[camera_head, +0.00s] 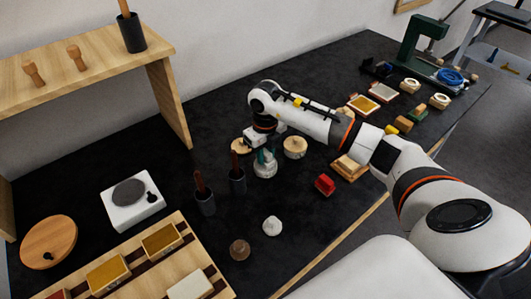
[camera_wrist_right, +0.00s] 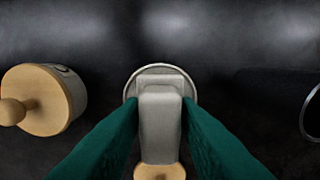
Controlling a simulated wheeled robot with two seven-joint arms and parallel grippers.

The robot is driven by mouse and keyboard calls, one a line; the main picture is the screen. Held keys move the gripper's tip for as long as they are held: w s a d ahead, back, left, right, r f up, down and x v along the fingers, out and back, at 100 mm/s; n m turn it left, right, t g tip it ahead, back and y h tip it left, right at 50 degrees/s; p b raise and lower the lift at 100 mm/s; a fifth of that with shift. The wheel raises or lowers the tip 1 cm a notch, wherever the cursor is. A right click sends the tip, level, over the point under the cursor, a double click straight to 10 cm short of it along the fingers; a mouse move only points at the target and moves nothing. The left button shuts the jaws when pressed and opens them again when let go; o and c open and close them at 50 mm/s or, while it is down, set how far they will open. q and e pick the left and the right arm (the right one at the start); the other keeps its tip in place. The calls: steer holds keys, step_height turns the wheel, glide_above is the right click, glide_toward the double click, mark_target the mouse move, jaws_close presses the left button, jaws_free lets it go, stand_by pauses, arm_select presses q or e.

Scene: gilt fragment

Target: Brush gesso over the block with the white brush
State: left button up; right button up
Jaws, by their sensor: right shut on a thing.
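My right gripper (camera_head: 264,163) points down near the middle of the dark table, and its green fingers are shut on a pale grey-white piece (camera_wrist_right: 160,115), seemingly the white brush. A round pale rim (camera_wrist_right: 160,71) shows around its far end; I cannot tell whether it is a pot or part of the held thing. In the head view a round white base (camera_head: 265,171) sits directly under the fingers. A light wooden block (camera_head: 349,165) lies on a wooden board to the right, apart from the gripper; I cannot tell if it is the task's block. My left gripper is out of view.
A jar with a wooden lid (camera_head: 294,147) stands close right of the gripper. Dark cups with brushes (camera_head: 205,202) stand to the left, and a red block (camera_head: 325,184) to the right. A wooden tray (camera_head: 165,283) lies front left.

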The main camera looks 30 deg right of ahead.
mark_target(266, 152)
steer(key=shift+r+p, duration=1.85)
steer(key=shift+r, duration=1.35)
steer(key=shift+f, duration=0.1)
